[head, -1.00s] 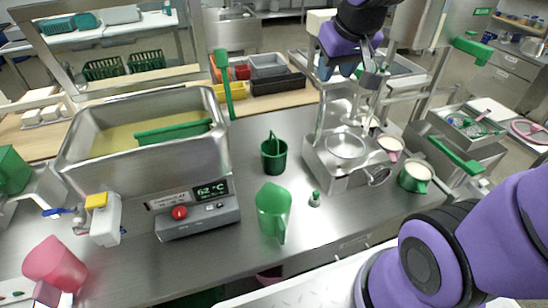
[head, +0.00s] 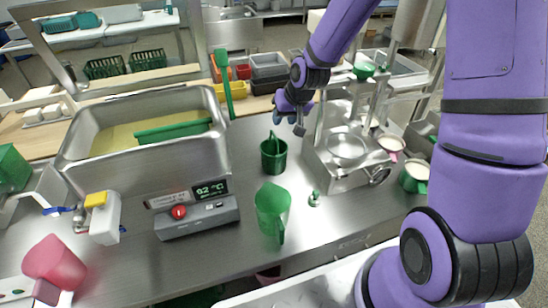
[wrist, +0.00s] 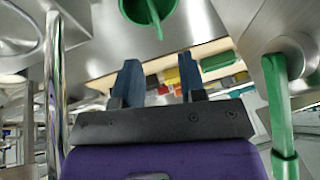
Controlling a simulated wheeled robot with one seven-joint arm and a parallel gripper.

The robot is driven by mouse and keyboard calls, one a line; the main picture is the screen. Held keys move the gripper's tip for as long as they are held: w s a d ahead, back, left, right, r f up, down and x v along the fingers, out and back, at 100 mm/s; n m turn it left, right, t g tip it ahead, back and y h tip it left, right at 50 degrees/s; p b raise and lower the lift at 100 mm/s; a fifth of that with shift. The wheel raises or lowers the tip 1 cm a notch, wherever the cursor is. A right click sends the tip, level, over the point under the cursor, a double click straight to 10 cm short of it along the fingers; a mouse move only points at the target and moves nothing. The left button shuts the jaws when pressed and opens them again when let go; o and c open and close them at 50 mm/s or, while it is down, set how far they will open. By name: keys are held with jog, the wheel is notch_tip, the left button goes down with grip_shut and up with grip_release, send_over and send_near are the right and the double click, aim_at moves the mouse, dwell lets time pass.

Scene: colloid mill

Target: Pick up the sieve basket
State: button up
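A small dark green round basket with an upright handle (head: 273,156), which I take to be the sieve basket, stands on the steel bench between the water bath and the mill. Part of its green round body (wrist: 150,10) shows at the top edge of the wrist view, beyond my fingertips. My gripper (head: 299,127) is above and to the right of the basket, apart from it. In the wrist view my gripper's (wrist: 160,62) two blue fingers are spread with nothing between them. Whether the basket has a mesh bottom cannot be seen.
The steel mill (head: 345,170) stands just right of the basket. The water bath (head: 145,130) is at left, with a green upright tool (head: 226,85) behind. Bins (head: 270,80) are at the back.

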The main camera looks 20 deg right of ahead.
aim_at(275, 136)
jog(key=x, duration=0.5)
jog(key=shift+d+x, duration=0.2)
jog(key=shift+x, duration=2.75)
jog(key=shift+w, duration=0.1)
grip_shut()
